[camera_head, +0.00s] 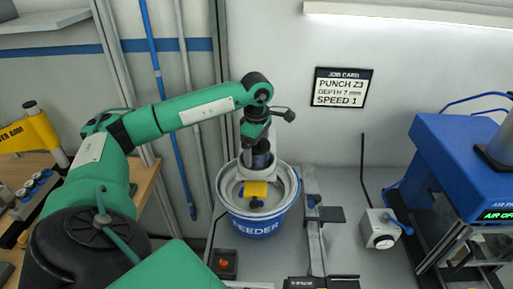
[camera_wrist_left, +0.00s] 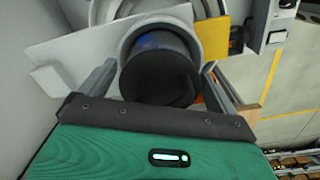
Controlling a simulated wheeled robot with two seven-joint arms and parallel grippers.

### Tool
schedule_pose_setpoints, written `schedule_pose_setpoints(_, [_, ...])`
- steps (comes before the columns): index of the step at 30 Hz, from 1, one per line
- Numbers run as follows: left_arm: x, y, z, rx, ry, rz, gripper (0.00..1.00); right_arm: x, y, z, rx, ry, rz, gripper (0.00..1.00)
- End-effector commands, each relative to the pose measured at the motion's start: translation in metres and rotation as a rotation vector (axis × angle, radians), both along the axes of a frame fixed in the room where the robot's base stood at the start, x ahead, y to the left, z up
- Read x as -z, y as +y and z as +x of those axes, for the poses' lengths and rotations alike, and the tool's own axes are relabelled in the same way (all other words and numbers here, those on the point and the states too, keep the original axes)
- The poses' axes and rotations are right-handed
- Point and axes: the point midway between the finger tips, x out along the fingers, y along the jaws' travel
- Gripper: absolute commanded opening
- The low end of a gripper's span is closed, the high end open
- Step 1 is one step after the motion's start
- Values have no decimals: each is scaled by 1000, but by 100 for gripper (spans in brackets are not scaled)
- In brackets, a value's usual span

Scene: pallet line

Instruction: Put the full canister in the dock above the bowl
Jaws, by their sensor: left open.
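A dark canister with a blue patch (camera_wrist_left: 160,68) stands inside a white ring-shaped dock (camera_wrist_left: 127,42) in the left wrist view. In the head view the canister (camera_head: 261,160) shows in the dock above the white and blue bowl (camera_head: 261,227) marked FEEDER. My left gripper (camera_head: 257,140) is over the canister. In the left wrist view its open fingers (camera_wrist_left: 158,74) lie on either side of the canister, with gaps visible. Whether the canister is fully seated is hidden. My right gripper is not in view.
A yellow block (camera_head: 256,189) sits at the front of the dock. A metal rail (camera_head: 314,220) stands right of the bowl. A small white box with a knob (camera_head: 380,229) and a blue press (camera_head: 455,160) are farther right. A job card (camera_head: 341,87) hangs on the wall.

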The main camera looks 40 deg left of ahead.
Motion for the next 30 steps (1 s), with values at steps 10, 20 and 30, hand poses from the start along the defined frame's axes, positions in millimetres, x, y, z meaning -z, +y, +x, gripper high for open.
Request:
schedule_pose_setpoints(10, [-60,0,1,1,-7,-1,94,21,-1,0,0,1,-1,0])
schedule_pose_setpoints(20, [-112,0,1,0,-2,0,94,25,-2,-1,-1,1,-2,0])
schedule_pose_setpoints(30, [-122,0,0,1,1,-1,94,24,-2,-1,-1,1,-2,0])
